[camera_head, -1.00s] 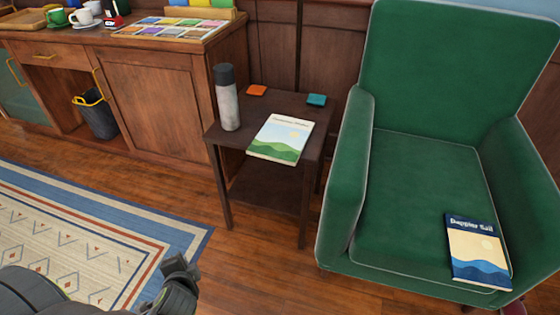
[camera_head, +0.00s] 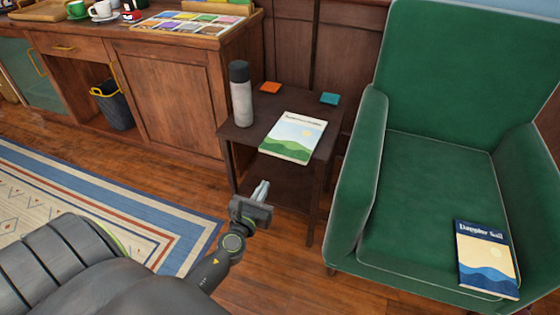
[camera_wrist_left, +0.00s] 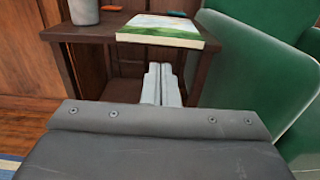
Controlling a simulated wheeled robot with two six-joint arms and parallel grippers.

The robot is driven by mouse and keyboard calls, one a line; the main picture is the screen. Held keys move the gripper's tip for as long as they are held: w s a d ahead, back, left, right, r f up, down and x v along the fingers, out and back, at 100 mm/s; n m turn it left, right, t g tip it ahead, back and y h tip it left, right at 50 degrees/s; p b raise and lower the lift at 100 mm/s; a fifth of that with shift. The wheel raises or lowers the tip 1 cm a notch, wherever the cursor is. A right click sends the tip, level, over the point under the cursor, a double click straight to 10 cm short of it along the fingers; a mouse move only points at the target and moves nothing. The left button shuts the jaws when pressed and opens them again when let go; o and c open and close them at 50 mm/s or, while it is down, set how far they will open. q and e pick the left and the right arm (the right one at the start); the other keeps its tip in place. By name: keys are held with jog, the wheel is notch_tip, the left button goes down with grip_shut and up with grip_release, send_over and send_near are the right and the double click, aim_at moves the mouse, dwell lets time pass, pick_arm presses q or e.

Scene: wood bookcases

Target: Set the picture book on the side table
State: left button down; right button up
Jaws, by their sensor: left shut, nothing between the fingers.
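A picture book with green hills on its cover (camera_head: 293,136) lies flat, cover up, on the dark wood side table (camera_head: 238,133). Its near edge is at the table's front edge; I cannot tell whether it overhangs. It also shows in the left wrist view (camera_wrist_left: 160,30), above the fingers. My left gripper (camera_head: 262,188) is in front of the table, below the tabletop, apart from the book. Its fingers (camera_wrist_left: 161,82) are shut together with nothing between them. A second book, blue and cream (camera_head: 486,258), lies on the green armchair's seat (camera_head: 425,205). My right gripper is out of view.
A grey bottle with a dark cap (camera_head: 241,100) stands on the table's left side. An orange coaster (camera_head: 270,88) and a teal coaster (camera_head: 330,98) lie at the back. The armchair stands close to the table's right. A wooden cabinet (camera_head: 180,90) is at left.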

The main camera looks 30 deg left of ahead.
aim_at(281, 155)
pick_arm(q)
jog(key=x, duration=1)
jog(key=shift+w+a+b, duration=0.2)
jog(key=shift+w+b, duration=0.1)
jog(key=shift+w, duration=0.05)
jog(key=shift+w+a, duration=0.1)
jog(key=shift+w, duration=0.4)
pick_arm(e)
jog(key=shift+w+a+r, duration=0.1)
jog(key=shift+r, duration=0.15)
